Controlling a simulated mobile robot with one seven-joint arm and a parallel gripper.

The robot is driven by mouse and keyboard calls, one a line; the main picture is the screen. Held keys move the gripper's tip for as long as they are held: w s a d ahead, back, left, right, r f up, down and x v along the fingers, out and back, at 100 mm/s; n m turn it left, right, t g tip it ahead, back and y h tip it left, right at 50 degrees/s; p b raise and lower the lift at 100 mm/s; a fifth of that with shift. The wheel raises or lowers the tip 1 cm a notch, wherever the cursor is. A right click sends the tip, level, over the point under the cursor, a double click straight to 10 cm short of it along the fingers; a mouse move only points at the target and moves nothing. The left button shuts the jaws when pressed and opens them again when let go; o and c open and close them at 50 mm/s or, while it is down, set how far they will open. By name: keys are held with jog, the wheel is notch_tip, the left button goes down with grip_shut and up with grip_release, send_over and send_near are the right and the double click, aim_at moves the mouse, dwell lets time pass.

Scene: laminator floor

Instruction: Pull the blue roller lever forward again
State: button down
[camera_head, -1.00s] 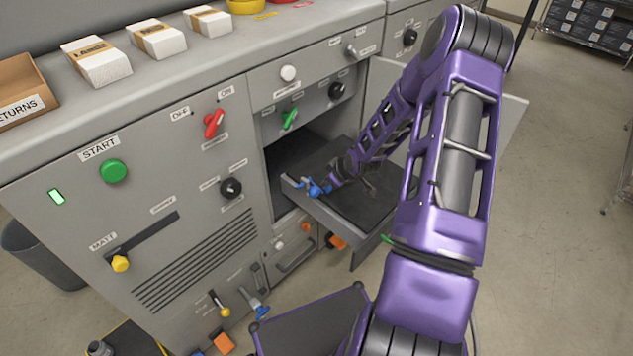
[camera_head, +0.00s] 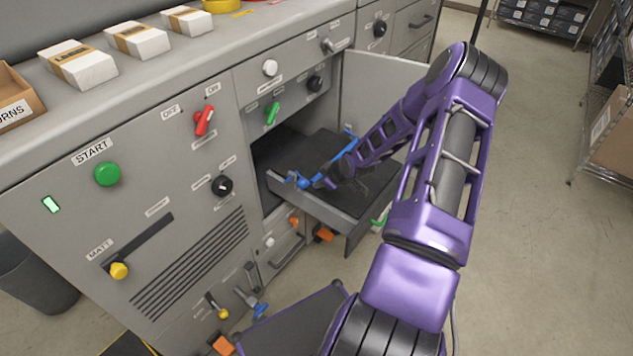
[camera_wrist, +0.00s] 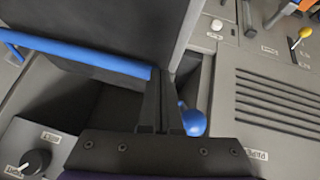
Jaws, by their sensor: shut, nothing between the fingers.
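A blue bar (camera_head: 346,146) lies across the dark pulled-out tray (camera_head: 350,215). It also crosses the left of the wrist view (camera_wrist: 90,58). A round blue knob (camera_wrist: 193,122) sits just right of my fingers in the wrist view, and blue shows near my fingertips in the head view (camera_head: 303,183). My gripper (camera_wrist: 158,95) is shut and empty, close beside the bar's end and the knob. I cannot tell whether it touches either, or whether bar and knob are one lever. In the head view my gripper (camera_head: 322,181) is over the tray, partly hidden by my arm.
Another lever with a blue end (camera_head: 259,309) is low on the machine front, near a yellow-knobbed lever (camera_head: 219,311). An open door panel (camera_head: 378,85) stands behind my arm. A black knob (camera_wrist: 35,161) shows at lower left.

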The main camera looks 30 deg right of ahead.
jog(key=shift+f, duration=0.55)
jog(key=shift+s, duration=0.1)
dwell(0.4)
